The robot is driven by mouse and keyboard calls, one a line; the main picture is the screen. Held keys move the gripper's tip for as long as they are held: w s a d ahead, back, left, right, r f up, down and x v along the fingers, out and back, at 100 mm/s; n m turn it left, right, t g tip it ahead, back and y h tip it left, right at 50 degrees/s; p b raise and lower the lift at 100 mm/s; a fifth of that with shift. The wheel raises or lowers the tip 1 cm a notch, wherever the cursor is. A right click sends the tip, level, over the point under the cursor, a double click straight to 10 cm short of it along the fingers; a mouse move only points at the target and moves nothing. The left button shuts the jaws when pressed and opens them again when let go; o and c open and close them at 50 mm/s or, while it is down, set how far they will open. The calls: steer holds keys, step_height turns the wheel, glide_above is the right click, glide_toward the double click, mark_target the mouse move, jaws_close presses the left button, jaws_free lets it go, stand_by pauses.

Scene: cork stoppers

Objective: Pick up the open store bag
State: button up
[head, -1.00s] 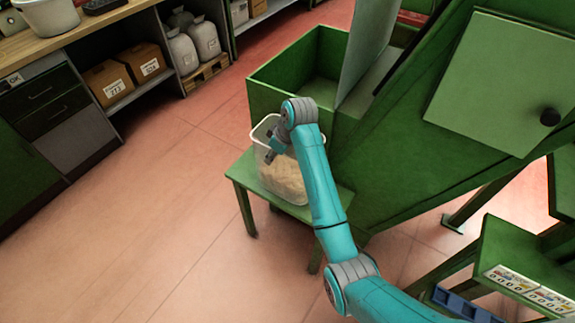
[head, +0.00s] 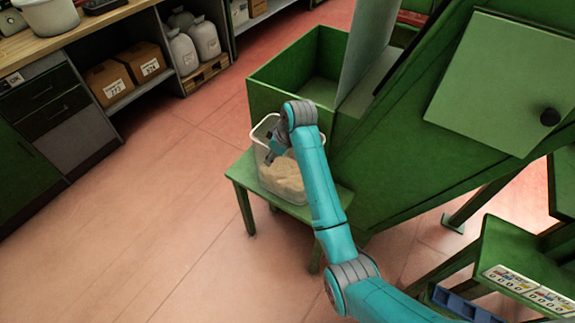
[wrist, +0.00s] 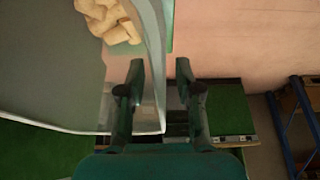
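The open store bag (head: 284,180) is a translucent, open-topped, box-like bag with a pale rim, holding light tan corks. It stands upright on a small green stand (head: 240,171) in the head view. In the wrist view its wall and rim (wrist: 158,95) show, with several corks at upper left. My gripper (wrist: 160,68) is open at the bag's rim. The left finger appears on the bag's inner side and the right finger outside, with the wall between them. I cannot tell whether either finger touches the wall. In the head view my arm partly hides the bag and fingers.
A green hopper bin (head: 285,75) stands right behind the bag, joined to a large green machine (head: 410,140) on the right. A workbench with drawers (head: 50,95) and shelved boxes (head: 120,80) are at left. The floor (head: 150,230) left of the stand is clear.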

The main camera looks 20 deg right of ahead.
steer(key=shift+c, duration=0.2)
jaws_close()
